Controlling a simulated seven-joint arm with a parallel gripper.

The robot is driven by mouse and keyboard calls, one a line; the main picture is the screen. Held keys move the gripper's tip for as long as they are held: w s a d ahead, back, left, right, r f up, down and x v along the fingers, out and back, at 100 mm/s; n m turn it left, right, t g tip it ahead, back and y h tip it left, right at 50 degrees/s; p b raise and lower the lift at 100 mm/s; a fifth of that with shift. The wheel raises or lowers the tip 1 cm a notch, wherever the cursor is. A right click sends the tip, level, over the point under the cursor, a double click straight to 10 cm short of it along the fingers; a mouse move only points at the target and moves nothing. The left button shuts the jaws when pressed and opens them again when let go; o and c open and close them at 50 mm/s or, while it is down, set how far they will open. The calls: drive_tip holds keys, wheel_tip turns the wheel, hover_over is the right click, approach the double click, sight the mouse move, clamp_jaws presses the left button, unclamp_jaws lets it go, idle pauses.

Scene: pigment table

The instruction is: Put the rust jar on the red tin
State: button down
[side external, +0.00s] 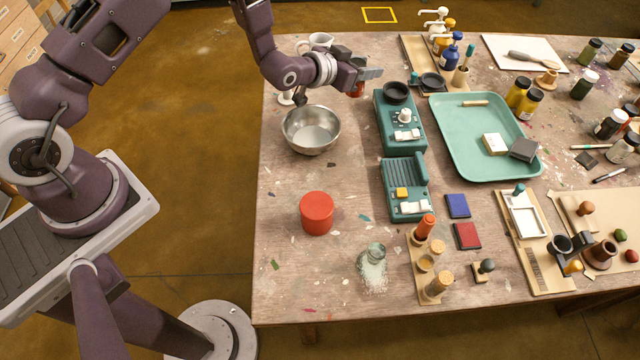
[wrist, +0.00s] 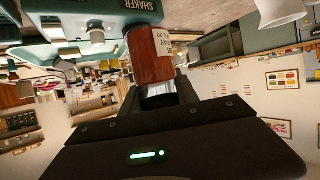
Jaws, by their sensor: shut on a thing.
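The rust jar (wrist: 147,55) is a reddish-brown jar with a white label, seen close up in the wrist view. A small part of the jar (side external: 357,90) shows below my gripper in the side view; the rest is hidden behind the fingers. My gripper (side external: 368,75) is shut on the jar, held sideways above the far left part of the table, just left of the teal shaker machine. The red tin (side external: 316,213) stands upright on the left part of the table, nearer the camera, with its flat top bare. The tin is not recognisable in the wrist view.
A metal bowl (side external: 311,130) stands between my gripper and the tin. The teal shaker (side external: 386,130) and another teal device (side external: 402,188) stand to the right. A glass jar (side external: 373,268) stands in front. Bare table surrounds the tin.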

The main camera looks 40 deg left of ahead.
drive_tip(key=s+d+r+m+g+h, duration=0.25)
drive_tip(key=s+d+m+h, duration=0.2)
drive_tip(key=s, duration=0.45)
drive_tip(key=s+d+r+m+g+h, duration=0.25)
drive_tip(key=s+d+m, duration=0.2)
drive_tip(key=s, duration=0.55)
drive_tip(key=s+d+r+m+g+h, duration=0.2)
drive_tip(key=s+d+m+g+h, duration=0.3)
drive_tip(key=s, duration=0.4)
drive_tip(key=n+t+y, duration=0.1)
hover_over(330, 209)
wheel_tip(330, 209, down, 9)
drive_tip(key=shift+d+f, duration=0.1)
drive_tip(key=shift+f, duration=0.25)
drive_tip(key=shift+f, duration=0.1)
drive_tip(key=c, duration=0.9)
unclamp_jaws()
